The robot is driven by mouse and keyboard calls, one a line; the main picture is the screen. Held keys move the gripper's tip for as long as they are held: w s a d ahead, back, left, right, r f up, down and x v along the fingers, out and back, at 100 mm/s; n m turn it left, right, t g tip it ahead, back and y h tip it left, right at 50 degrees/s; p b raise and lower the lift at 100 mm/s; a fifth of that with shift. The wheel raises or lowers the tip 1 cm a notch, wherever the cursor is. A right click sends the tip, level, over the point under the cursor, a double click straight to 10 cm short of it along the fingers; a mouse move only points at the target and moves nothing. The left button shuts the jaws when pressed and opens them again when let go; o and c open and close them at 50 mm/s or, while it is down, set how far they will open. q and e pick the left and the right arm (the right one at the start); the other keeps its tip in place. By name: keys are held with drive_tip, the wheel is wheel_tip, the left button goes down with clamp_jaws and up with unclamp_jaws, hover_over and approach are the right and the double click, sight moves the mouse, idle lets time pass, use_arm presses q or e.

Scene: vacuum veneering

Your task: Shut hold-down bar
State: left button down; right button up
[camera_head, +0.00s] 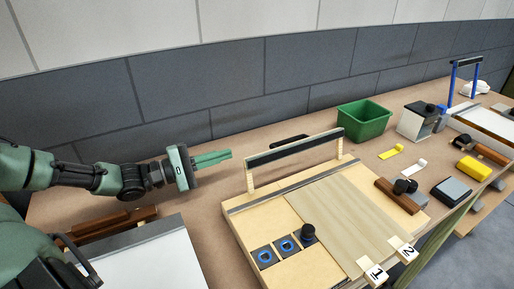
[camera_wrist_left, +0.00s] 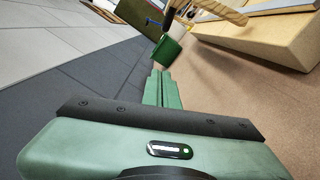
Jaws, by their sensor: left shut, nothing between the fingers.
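The hold-down bar (camera_head: 295,148) is a dark bar on two light wooden side arms. It stands raised above the far edge of the pale wooden press board (camera_head: 238,228), with a gap under it. Part of the bar and a side arm show at the top of the left wrist view (camera_wrist_left: 234,13). My left gripper (camera_head: 230,155) is shut and empty, to the left of the bar and apart from it, with its fingers pointing right. Its closed fingers show in the left wrist view (camera_wrist_left: 160,74). My right gripper is not in view.
A veneer sheet (camera_head: 340,215), a black knob (camera_head: 308,233), blue-ringed squares and blocks numbered 1 and 2 are on the board. A green bin (camera_head: 364,120) stands behind it at right. Tape rolls and blocks lie further right. Bare bench lies between gripper and board.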

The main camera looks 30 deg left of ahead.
use_arm(q)
drive_tip(key=x, duration=0.7)
drive_tip(key=shift+w, duration=0.35)
drive_tip(key=d, duration=0.1)
drive_tip(key=d+r, duration=0.1)
drive_tip(key=d+p, duration=0.1)
drive_tip(key=d, duration=0.1)
drive_tip(key=shift+s+r, duration=0.35)
drive_tip(key=shift+s, duration=0.05)
drive_tip(key=shift+r, duration=0.1)
